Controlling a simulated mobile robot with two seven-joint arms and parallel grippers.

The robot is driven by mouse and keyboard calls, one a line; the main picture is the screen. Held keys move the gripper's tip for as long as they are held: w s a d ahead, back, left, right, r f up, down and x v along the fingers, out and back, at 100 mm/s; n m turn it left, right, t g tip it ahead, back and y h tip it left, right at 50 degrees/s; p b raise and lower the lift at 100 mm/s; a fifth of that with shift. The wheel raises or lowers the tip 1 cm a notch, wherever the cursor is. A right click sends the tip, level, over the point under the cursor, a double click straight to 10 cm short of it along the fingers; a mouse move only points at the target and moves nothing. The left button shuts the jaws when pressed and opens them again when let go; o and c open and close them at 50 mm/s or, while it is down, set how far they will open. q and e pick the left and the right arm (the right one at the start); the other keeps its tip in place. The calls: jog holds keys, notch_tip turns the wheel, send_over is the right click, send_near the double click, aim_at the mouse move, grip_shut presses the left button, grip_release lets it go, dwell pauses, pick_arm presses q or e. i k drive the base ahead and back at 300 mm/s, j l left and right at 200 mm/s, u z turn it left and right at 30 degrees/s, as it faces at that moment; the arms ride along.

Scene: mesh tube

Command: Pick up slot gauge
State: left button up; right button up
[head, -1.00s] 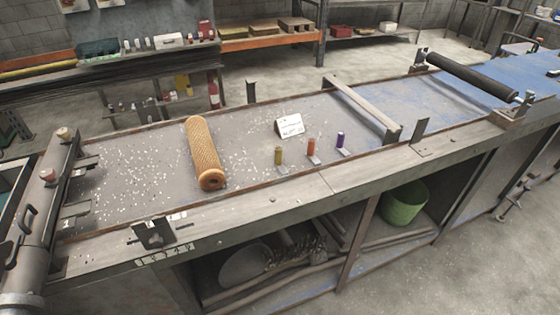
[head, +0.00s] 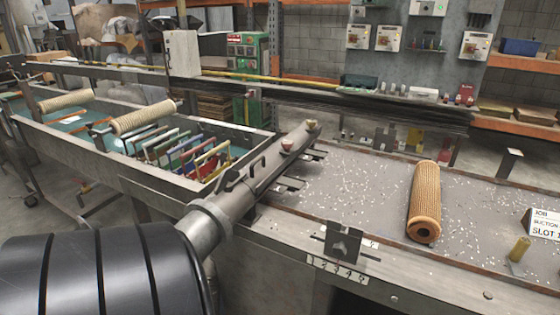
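A small yellow-handled piece (head: 519,248) stands on the table at the right edge of the head view, beside a white card (head: 543,223) with the partly cut-off words JOB, SUCTION and SLOT. I cannot tell whether this piece is a slot gauge. An orange-brown mesh tube (head: 425,198) lies on the speckled table left of it. Neither of my grippers shows in the head view.
A grey pipe (head: 262,172) crosses the table's left end, with a large black ribbed cylinder (head: 90,275) at lower left. Beyond is a trough (head: 150,196) with coloured frames and pale rolls. A dark bracket (head: 342,243) stands on the table's front edge.

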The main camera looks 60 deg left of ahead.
aim_at(520, 247)
jog(key=u, duration=1.35)
jog(key=k+l+u, duration=0.4)
jog(key=u, duration=0.2)
jog(key=k+j, duration=0.05)
